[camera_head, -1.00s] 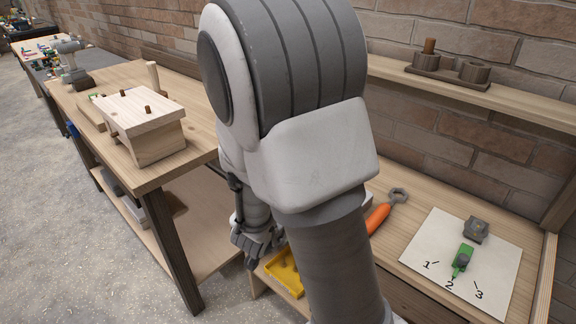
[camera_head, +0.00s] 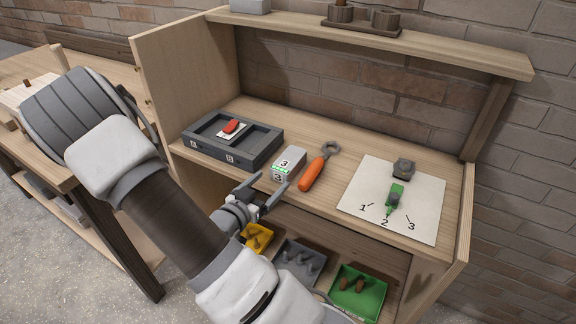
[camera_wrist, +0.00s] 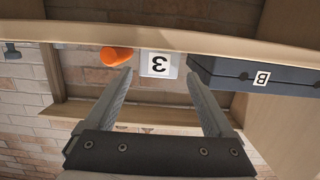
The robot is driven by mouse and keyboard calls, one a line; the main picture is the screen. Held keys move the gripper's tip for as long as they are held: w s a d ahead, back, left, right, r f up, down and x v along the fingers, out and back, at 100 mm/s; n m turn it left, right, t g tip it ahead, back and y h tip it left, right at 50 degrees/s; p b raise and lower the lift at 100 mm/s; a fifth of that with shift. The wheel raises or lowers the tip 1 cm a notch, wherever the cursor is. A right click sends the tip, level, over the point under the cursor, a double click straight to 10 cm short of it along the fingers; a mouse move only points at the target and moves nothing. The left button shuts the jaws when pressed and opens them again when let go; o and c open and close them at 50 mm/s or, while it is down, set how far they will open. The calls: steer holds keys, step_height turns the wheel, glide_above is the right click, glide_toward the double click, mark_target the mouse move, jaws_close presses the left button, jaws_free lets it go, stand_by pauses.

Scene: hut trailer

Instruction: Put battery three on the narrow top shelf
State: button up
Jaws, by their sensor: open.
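Battery three (camera_head: 288,163) is a small pale grey block marked 3 on its top and front, with a green strip on the front. It stands on the workbench between the dark case and the orange-handled tool. In the wrist view the battery (camera_wrist: 159,65) shows its 3 upside down, beyond and between the fingertips. My gripper (camera_head: 262,195) is open and empty, just in front of the battery and the bench's front edge, apart from it. Its two fingers also show in the wrist view (camera_wrist: 161,78). The narrow top shelf (camera_head: 430,45) runs along the brick wall above the bench.
A dark case (camera_head: 262,150) marked A and B lies left of the battery. An orange-handled wrench (camera_head: 314,172) lies close to its right. A white sheet (camera_head: 425,195) has a dial switch. The shelf bears a grey box (camera_head: 250,5) and a brown holder (camera_head: 362,25); its right part is clear.

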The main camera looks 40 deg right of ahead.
mark_target(277, 175)
steer(key=x, duration=0.5)
steer(key=shift+r+x, duration=0.2)
steer(key=shift+x, duration=1.15)
steer(key=shift+r+x, duration=0.25)
steer(key=shift+x, duration=1.15)
steer(key=shift+f, duration=0.1)
steer(key=shift+c, duration=0.3)
jaws_close()
